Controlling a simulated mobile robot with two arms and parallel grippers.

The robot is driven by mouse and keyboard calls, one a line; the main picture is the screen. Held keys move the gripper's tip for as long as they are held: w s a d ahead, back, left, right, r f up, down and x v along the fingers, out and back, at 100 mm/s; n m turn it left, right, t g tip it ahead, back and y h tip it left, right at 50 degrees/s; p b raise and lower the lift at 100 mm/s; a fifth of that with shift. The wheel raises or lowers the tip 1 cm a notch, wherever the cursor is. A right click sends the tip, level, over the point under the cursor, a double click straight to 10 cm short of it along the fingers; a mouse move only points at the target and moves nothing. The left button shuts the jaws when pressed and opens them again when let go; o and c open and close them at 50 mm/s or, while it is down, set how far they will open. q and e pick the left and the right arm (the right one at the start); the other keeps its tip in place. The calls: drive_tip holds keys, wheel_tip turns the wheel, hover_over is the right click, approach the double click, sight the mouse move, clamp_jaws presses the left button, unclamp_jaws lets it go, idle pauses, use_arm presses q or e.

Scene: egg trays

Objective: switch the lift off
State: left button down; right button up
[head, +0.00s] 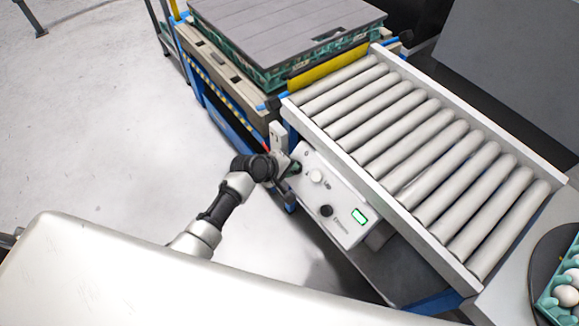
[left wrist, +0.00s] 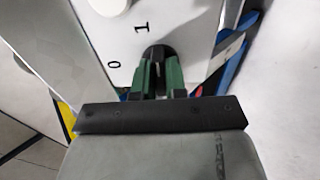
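The white control box (head: 338,198) hangs on the side of the roller conveyor. My left gripper (head: 293,168) is at its upper left end, mostly covering a black rotary switch there. In the left wrist view, the black switch (left wrist: 158,51) sits on the white panel beside the printed marks 0 and 1. My two green fingertips (left wrist: 158,68) stand close together on either side of its grip and appear shut on it. Which mark the switch points to is hidden. My right gripper is not in view.
A white knob (head: 316,176), a black knob (head: 326,210) and a green-lit display (head: 360,216) are on the same box. The roller conveyor (head: 375,49) lies behind it. Stacked trays (head: 267,77) stand on the lift at its left. The floor at left is clear.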

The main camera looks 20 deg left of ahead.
use_arm(q)
drive_tip(key=shift+r+n+p, duration=0.1)
drive_tip(key=shift+n+p, duration=0.2)
drive_tip(key=shift+p, duration=0.15)
drive_tip(key=shift+n+p, duration=1.25)
drive_tip(key=shift+n, duration=0.25)
drive_tip(key=shift+n+p, duration=1.65)
drive_tip(key=shift+n, duration=0.55)
drive_tip(key=n+p, duration=0.3)
drive_tip(key=n, duration=0.1)
drive_tip(key=shift+n, duration=0.4)
drive_tip(key=n+p, duration=0.2)
drive_tip(key=n, duration=0.2)
drive_tip(key=c, duration=1.6)
unclamp_jaws()
drive_tip(key=shift+n, duration=0.4)
drive_tip(key=o, duration=0.5)
